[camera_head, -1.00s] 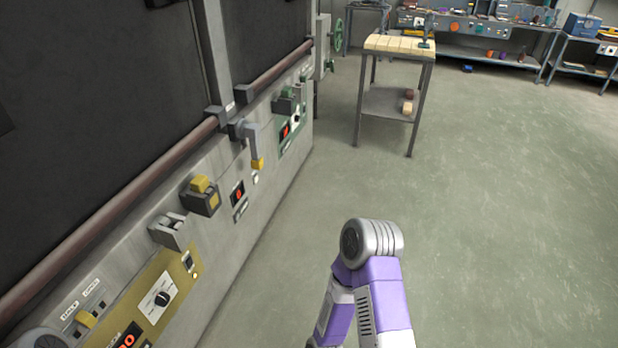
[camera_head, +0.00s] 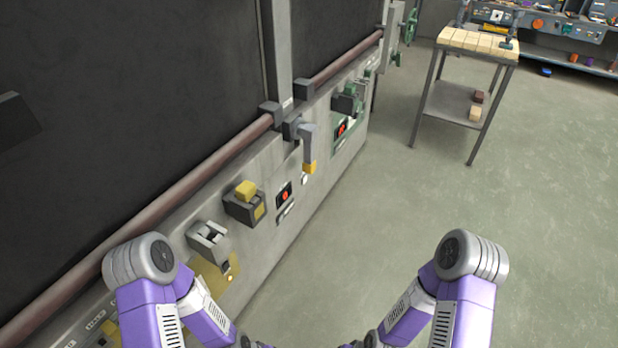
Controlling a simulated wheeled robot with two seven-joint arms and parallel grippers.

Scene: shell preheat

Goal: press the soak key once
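The grey machine front (camera_head: 240,270) runs along the left with several controls, but I cannot read a soak label, so I cannot tell which key is the soak key. A yellow panel (camera_head: 222,275) is at the lower left, largely hidden behind my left arm. A small red display (camera_head: 285,195) sits right of a grey and yellow switch block (camera_head: 246,201). Farther along is a green-edged panel with another red display (camera_head: 342,129). Both my arms show at the bottom, bent at the elbow; neither gripper's fingers can be seen.
A brown rail (camera_head: 190,175) runs along the machine above the controls. A grey lever with a yellow tip (camera_head: 309,166) sticks out from it. A small table (camera_head: 477,44) with pale blocks stands at the back right. The floor (camera_head: 400,205) right of the machine is clear.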

